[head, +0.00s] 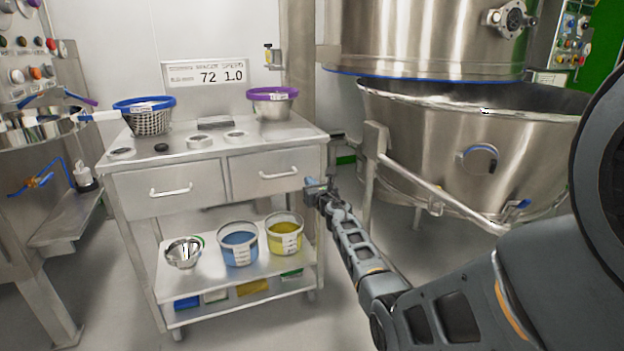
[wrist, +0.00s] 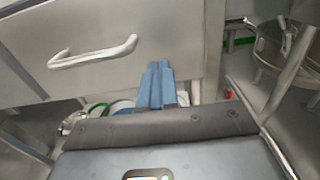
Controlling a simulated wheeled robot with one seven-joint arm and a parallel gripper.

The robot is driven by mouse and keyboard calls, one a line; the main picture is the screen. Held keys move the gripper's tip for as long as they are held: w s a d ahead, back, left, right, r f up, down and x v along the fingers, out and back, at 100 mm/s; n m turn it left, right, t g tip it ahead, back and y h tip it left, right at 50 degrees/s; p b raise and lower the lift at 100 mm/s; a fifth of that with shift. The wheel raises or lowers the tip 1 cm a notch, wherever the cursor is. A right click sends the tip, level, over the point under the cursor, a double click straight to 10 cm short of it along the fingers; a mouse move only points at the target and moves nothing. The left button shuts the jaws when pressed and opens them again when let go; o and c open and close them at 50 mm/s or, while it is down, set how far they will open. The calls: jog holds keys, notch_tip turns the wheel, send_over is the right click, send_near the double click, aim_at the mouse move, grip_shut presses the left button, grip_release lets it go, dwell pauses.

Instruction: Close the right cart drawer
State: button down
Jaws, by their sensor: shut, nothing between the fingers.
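The steel cart (head: 215,150) stands left of centre in the head view, with two drawers side by side. The right cart drawer (head: 262,173) has a white bar handle (head: 278,173) and its front looks about level with the left drawer (head: 170,190); I cannot tell whether a small gap remains. In the wrist view the drawer front (wrist: 110,65) and its handle (wrist: 92,52) are close, at upper left. My gripper (head: 314,184) is at the right end of the drawer front, with its blue fingers (wrist: 157,85) together and empty. I cannot tell whether they touch it.
A blue-rimmed basket (head: 148,117) and a purple-rimmed pot (head: 272,104) stand on the cart top. A steel bowl (head: 184,252), a blue-filled bucket (head: 239,244) and a yellow-filled bucket (head: 285,234) stand on the lower shelf. A large steel vessel (head: 430,130) with a rail is at right.

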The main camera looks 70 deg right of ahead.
jog(key=p+v, duration=0.3)
jog(key=v, duration=0.6)
